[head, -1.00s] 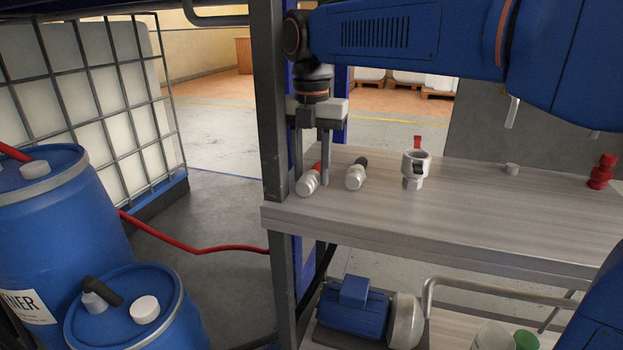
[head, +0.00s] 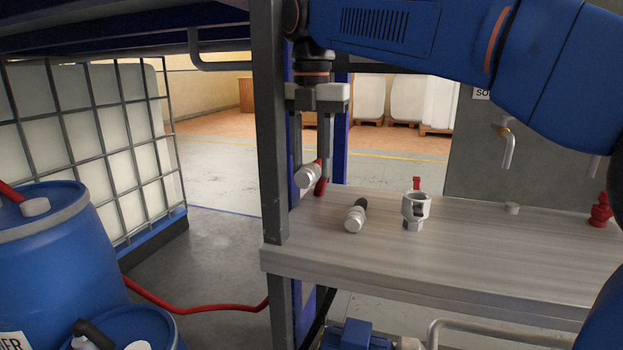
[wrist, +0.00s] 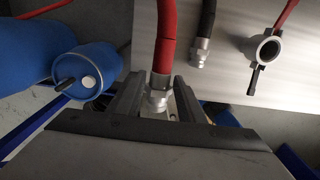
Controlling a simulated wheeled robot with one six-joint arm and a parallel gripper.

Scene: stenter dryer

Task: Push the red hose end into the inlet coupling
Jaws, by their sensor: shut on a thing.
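The red hose end, a silver fitting (head: 308,176) on a red hose, is held off the bench at its left end. My gripper (head: 313,165) points down and is shut on it. In the wrist view the fitting (wrist: 158,91) sits between the two fingers, with the red hose (wrist: 165,35) running away from it. The inlet coupling (head: 415,210), a pale metal socket with a red lever, stands upright on the bench to the right, apart from my gripper. Its round open mouth (wrist: 268,50) shows in the wrist view.
A black hose end (head: 355,215) with a silver fitting lies on the bench between my gripper and the coupling. A steel post (head: 268,130) stands close left of my gripper. A small cap (head: 512,208) and a red fitting (head: 600,210) are farther right. Blue drums (head: 60,260) stand left.

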